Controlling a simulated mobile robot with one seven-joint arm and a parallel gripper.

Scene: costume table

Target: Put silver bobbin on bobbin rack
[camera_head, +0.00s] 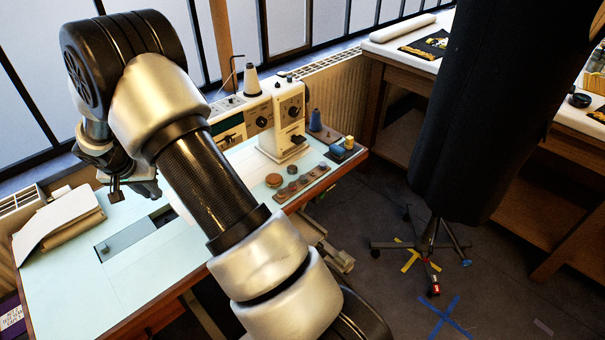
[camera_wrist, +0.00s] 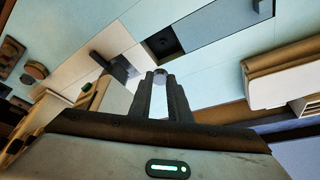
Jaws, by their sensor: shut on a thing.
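My gripper (camera_wrist: 160,84) is shut on a small, pale, silvery thing, which I take for the silver bobbin (camera_wrist: 160,73); only a little of it shows between the fingertips. In the head view my gripper (camera_head: 138,188) is over the left part of the pale blue table, partly hidden by my arm, and the bobbin cannot be made out there. The bobbin rack (camera_head: 315,180) looks like the brown wooden strip at the table's right end, with several small round pieces along it. It lies well to the right of my gripper.
A white sewing machine (camera_head: 289,112) stands at the table's back right. A round brown piece (camera_head: 273,180) lies beside the rack. Blue (camera_head: 315,118) and yellow (camera_head: 349,142) spools are behind it. Folded cloth (camera_head: 65,222) lies at the left. A dark recess (camera_wrist: 165,42) opens in the tabletop.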

